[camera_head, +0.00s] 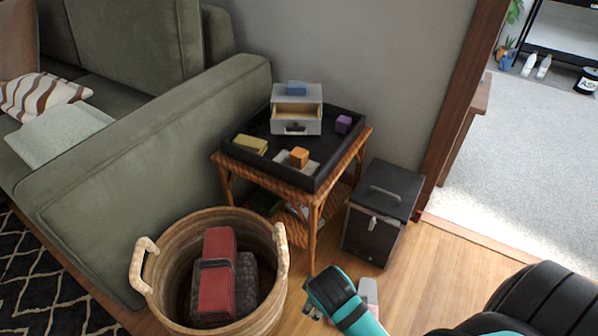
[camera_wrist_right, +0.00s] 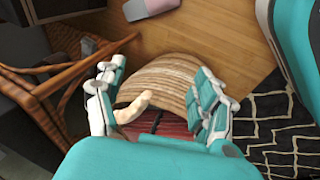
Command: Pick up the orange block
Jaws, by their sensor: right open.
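The orange block (camera_head: 299,157) sits on a small white dish (camera_head: 296,167) in the black tray (camera_head: 262,165) on top of the wicker side table (camera_head: 313,200). It is not visible in the right wrist view. My right gripper (camera_head: 313,312) is low at the bottom of the head view, below and in front of the table, well apart from the block. In the right wrist view its fingers (camera_wrist_right: 160,95) are spread, with nothing between them, above the wicker basket (camera_wrist_right: 168,82). My left gripper is out of view.
The tray also holds a grey drawer box (camera_head: 296,115) with its drawer open, a purple block (camera_head: 343,124) and a yellow block (camera_head: 250,144). A black box (camera_head: 382,210) stands right of the table. The basket (camera_head: 165,250) holds red and dark items. A green sofa stands left.

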